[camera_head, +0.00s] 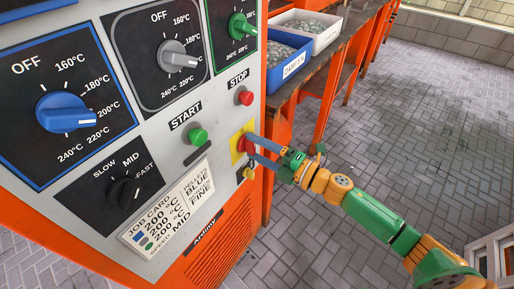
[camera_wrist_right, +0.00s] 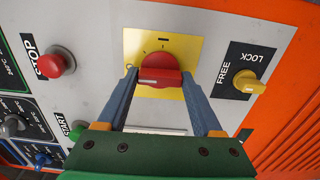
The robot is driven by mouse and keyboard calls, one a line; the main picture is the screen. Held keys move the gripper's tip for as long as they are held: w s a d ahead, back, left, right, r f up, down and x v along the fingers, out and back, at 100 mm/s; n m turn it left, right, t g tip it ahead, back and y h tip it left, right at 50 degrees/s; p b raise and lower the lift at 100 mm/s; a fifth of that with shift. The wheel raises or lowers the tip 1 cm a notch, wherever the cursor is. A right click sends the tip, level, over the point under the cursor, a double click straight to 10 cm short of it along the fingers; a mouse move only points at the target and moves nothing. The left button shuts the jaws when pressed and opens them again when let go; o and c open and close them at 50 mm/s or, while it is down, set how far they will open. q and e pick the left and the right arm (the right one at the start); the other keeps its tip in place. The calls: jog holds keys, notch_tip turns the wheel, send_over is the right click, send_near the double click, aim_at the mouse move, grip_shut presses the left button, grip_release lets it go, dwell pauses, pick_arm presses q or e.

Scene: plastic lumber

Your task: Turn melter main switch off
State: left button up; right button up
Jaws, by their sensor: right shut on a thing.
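The melter main switch (camera_wrist_right: 160,76) is a red rotary knob on a yellow plate (camera_wrist_right: 187,50), seen in the right wrist view. In the head view the red knob (camera_head: 244,146) is partly covered by my gripper. My right gripper (camera_wrist_right: 160,80) has its two blue-grey fingers at either side of the knob's bar and is shut on it. It also shows in the head view (camera_head: 251,146), reaching in from the right. The knob's bar lies crosswise between the fingers in the wrist view. My left gripper is not in view.
Close by are the red STOP button (camera_wrist_right: 54,62), the green START button (camera_head: 197,136) and the yellow FREE/LOCK knob (camera_wrist_right: 248,82). Blue (camera_head: 48,112), grey and green dials sit on the panel. Bins (camera_head: 292,66) stand on a bench behind.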

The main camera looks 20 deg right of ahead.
jog(key=o, duration=1.4)
jog(key=shift+c, duration=0.2)
jog(key=v, duration=0.7)
jog(key=shift+b, duration=0.45)
